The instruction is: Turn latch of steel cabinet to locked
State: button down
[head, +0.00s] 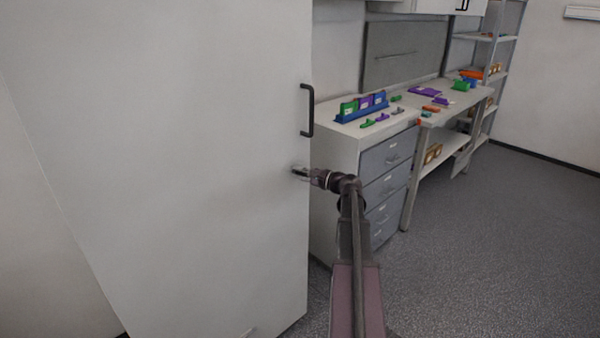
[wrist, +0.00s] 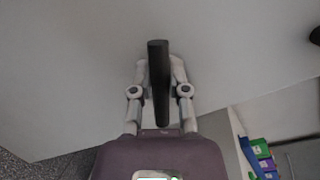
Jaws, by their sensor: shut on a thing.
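The steel cabinet (head: 190,150) fills the left of the head view with its plain light grey door, which also fills much of the wrist view (wrist: 80,90). My gripper (head: 300,171) is at the door's right edge, below the black handle (head: 308,110). In the wrist view, my gripper (wrist: 160,80) has its fingers on both sides of the latch (wrist: 158,60), a dark straight bar, and is shut on it. The bar stands upright in that picture. In the head view the latch is too small and covered to make out.
A grey drawer unit (head: 390,152) stands right of the cabinet, with a blue rack (head: 362,113) and small coloured pieces on top. A workbench (head: 455,113) and shelving (head: 490,75) stand behind. The floor (head: 490,240) at the right is clear.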

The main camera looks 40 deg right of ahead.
jog(key=n+p, duration=0.1)
jog(key=n, duration=0.2)
jog(key=shift+a+g+h, duration=0.1)
jog(key=shift+g+h, duration=0.2)
jog(key=shift+g, duration=0.1)
jog(key=shift+f+n+h+p, duration=0.25)
jog(key=shift+n+h+p, duration=0.25)
jog(key=shift+n, duration=0.9)
jog(key=c, duration=0.6)
grip_release()
jog(key=shift+m, duration=0.3)
